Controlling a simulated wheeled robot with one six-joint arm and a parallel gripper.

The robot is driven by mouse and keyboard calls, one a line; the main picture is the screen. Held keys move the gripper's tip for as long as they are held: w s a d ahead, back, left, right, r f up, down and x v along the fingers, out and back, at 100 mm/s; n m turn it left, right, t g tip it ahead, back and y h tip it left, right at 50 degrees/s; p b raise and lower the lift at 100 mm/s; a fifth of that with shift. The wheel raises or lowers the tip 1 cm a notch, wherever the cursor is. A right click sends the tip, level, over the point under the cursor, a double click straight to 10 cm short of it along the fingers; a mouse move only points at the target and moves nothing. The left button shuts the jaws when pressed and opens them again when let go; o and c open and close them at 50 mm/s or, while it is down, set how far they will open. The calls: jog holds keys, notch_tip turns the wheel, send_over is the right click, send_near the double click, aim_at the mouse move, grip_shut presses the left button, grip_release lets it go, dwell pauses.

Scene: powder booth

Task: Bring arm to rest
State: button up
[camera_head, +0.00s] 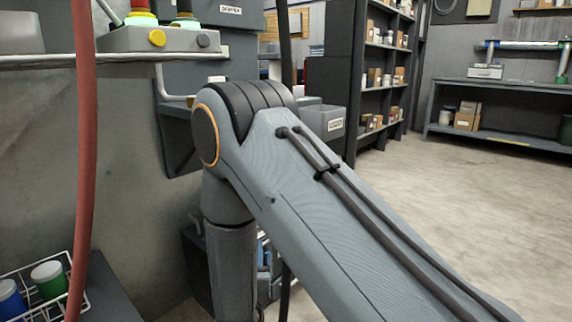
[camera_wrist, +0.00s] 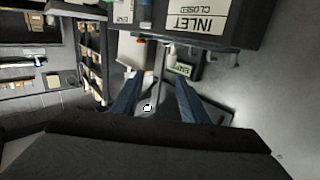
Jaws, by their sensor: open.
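My gripper (camera_wrist: 158,82) shows in the wrist view, its two blue-grey fingers spread apart with no object between them. A small white round spot lies in the gap; I cannot tell what it is. My arm (camera_head: 330,215) fills the middle of the head view, bent at a joint and sloping down to the lower right. The gripper itself is outside the head view. The wrist view is turned over, and a box with an "INLET CLOSED" label (camera_wrist: 208,18) stands beyond the fingertips.
A red hose (camera_head: 85,150) hangs at the left. A button box (camera_head: 160,38) sits on a wall shelf (camera_head: 60,61) near my arm's joint. A wire basket (camera_head: 22,272) with jars is low left. A dark shelf rack (camera_head: 341,85) and workbench (camera_head: 500,89) stand behind. Floor at right is clear.

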jog(key=s+a+r+n+g+y+p, duration=0.1)
jog(key=s+a+r+n+g+y, duration=0.1)
jog(key=s+a+r+g+y, duration=0.35)
jog(key=s+a+r+n+g+h, duration=0.1)
jog(key=s+r+g, duration=0.45)
jog(key=s, duration=0.45)
jog(key=s+d+r+n+g+h+p, duration=0.1)
jog(key=s+d+r+g, duration=0.15)
jog(key=s+d, duration=0.4)
jog(key=s+d+r+n+g+h, duration=0.1)
jog(key=s+d+r+g, duration=0.2)
jog(key=s, duration=0.7)
jog(key=s+d+r+n+g+h+p, duration=0.1)
jog(key=s+d+r+n, duration=0.1)
jog(key=s+d, duration=0.5)
jog(key=d+r+m+p, duration=0.2)
jog(key=d+r+p, duration=0.4)
jog(key=r+p, duration=0.3)
jog(key=d+r+m+h+p, duration=0.1)
jog(key=d+r+p, duration=0.6)
jog(key=p, duration=0.9)
jog(key=d+r+m+h+p, duration=0.1)
jog(key=d+r+m+p, duration=0.3)
jog(key=r+p, duration=0.9)
jog(key=shift+s+d, duration=0.45)
jog(key=shift+d, duration=0.8)
jog(key=shift+c, duration=0.4)
